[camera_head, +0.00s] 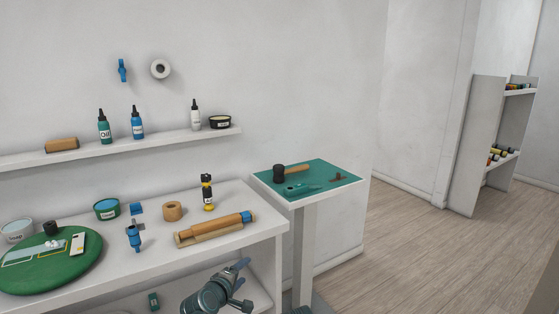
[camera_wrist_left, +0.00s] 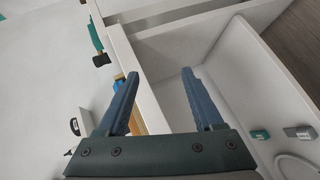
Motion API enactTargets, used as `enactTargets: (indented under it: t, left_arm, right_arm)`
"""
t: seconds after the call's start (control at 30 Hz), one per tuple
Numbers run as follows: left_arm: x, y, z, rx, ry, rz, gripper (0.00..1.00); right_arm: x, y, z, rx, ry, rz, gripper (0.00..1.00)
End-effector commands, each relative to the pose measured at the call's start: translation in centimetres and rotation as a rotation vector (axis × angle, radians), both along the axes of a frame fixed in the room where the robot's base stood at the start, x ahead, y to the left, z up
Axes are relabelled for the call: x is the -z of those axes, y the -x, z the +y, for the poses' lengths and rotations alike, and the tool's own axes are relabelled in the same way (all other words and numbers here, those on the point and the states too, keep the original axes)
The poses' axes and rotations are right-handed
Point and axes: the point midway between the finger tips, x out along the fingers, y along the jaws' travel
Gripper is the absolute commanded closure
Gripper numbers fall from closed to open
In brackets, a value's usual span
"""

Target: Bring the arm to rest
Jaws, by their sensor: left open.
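My left gripper (camera_head: 243,284) is at the bottom of the head view, in front of the workbench and below its top. It also shows in the left wrist view (camera_wrist_left: 160,74), where its two blue-grey fingers stand apart with nothing between them. The fingers point toward the bench edge and the shelf space under it. My right gripper shows in neither view.
The white workbench (camera_head: 268,229) holds a green round mat (camera_head: 30,282), a wooden roller (camera_head: 215,230), a yellow bottle (camera_head: 208,196) and small tubs. A wall shelf (camera_head: 160,138) is above. A side stand with a green mat (camera_head: 335,172) is right; floor (camera_head: 430,250) is clear.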

Motion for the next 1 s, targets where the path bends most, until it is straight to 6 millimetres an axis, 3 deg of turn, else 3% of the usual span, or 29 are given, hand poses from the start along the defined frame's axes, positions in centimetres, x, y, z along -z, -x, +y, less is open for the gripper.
enactTargets:
  t: [0.1,0.3,0.43,0.6,0.7,1.0]
  left_arm:
    - [5.2,3.5,-0.9,0.238,-0.322,0.165,0.32]
    - [11.1,10.2,1.2,0.578,-0.706,0.427,0.32]
    - [12.9,14.0,3.3,0.748,-0.859,0.574,0.32]
    - [13.8,18.6,6.3,0.945,-0.995,0.762,0.32]
    - [13.8,19.3,3.2,1.008,-1.029,0.747,0.32]
    - [13.8,22.6,-2.8,1.176,-1.134,0.749,0.32]
  right_arm:
    - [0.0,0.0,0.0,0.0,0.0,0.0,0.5]
    - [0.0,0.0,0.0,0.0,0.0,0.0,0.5]
    - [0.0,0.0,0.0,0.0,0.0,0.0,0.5]
    - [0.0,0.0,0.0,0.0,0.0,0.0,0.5]
    - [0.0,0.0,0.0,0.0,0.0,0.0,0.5]
    - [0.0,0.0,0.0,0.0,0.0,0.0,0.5]
